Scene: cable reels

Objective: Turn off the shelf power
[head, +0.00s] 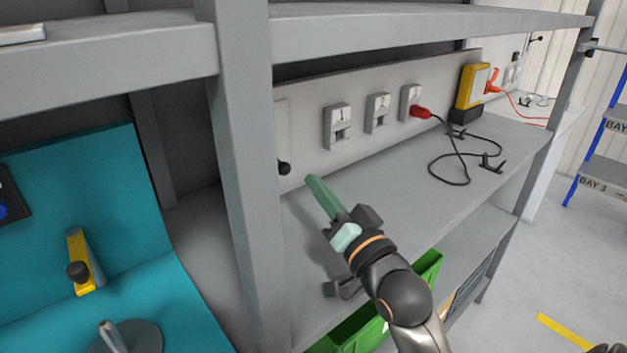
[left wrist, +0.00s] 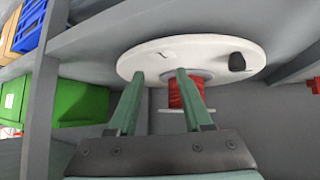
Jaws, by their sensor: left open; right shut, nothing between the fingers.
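A light switch plate (head: 282,130) on the shelf's back panel is partly hidden by the grey upright. A black knob (head: 284,168) shows low on it. I cannot tell which way its lever is set. My right gripper (head: 312,181) is shut and empty, its green fingers together just right of and a little below the knob, seemingly apart from it. In the left wrist view my left gripper (left wrist: 160,75) is open. Its two green fingers stand in front of a reel with a white disc (left wrist: 205,52) and red cable (left wrist: 186,95); nothing shows held between them.
Several outlets (head: 338,126) line the back panel (head: 305,110); a red plug (head: 420,111) sits in one. A yellow device (head: 472,86) and black cable lie on the shelf board (head: 400,165). The grey upright (head: 245,150) stands left of my right gripper. A green bin (head: 428,268) is below.

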